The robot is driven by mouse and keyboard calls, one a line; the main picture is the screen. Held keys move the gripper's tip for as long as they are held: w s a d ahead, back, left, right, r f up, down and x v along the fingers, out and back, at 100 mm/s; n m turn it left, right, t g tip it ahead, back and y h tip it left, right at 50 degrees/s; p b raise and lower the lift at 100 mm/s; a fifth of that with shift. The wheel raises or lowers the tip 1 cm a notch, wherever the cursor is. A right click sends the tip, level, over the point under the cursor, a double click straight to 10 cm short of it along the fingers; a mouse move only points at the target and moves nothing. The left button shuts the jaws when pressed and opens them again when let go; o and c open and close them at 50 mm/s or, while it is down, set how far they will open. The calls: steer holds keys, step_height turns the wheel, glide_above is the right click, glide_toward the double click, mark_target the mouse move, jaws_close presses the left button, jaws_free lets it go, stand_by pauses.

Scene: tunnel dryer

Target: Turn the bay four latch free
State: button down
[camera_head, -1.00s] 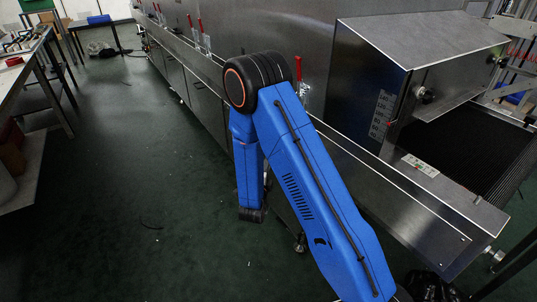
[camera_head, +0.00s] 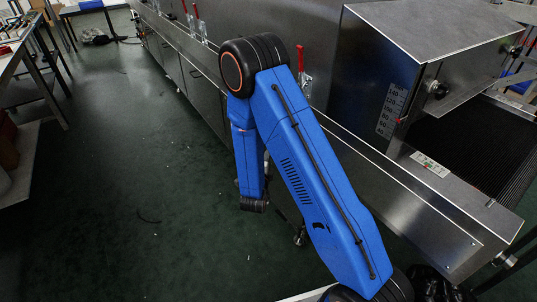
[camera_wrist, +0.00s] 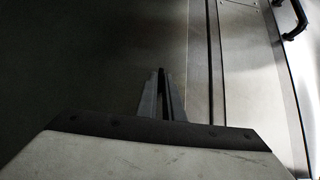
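Red-handled latches stand along the side of the steel dryer. The nearest red handle (camera_head: 300,58) is upright, just right of my arm's elbow in the head view. Two more red handles (camera_head: 184,8) (camera_head: 195,10) show farther back. I cannot tell which belongs to bay four. My gripper (camera_wrist: 159,73) shows in the wrist view with its two fingers together at the tips and nothing visible between them. It is over dark floor, beside steel panels, apart from any latch. No latch shows in the wrist view.
The dryer's hooded end (camera_head: 430,35) and dark conveyor belt (camera_head: 475,140) are at the right. A steel ledge (camera_head: 400,195) runs along the machine's side. A black handle (camera_wrist: 297,20) shows in the wrist view. A workbench (camera_head: 20,60) stands at the left, with open green floor between.

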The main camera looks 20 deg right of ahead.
steer(key=shift+r, duration=0.1)
steer(key=shift+w+a+r+n+g, duration=0.1)
steer(key=shift+w+r+n+g, duration=0.1)
steer(key=shift+n+g, duration=1.6)
steer(key=shift+w+a+r+n+g, duration=0.2)
steer(key=shift+n+g, duration=0.95)
steer(key=shift+g, duration=1.4)
steer(key=shift+w+d+r+n+g, duration=0.15)
steer(key=shift+w+n+g, duration=0.1)
steer(key=shift+n+g, duration=1.55)
steer(key=shift+m+g, duration=0.25)
steer(key=shift+g, duration=0.3)
steer(key=c, duration=1.9)
jaws_free()
steer(key=shift+a+r, duration=0.1)
steer(key=shift+a, duration=0.05)
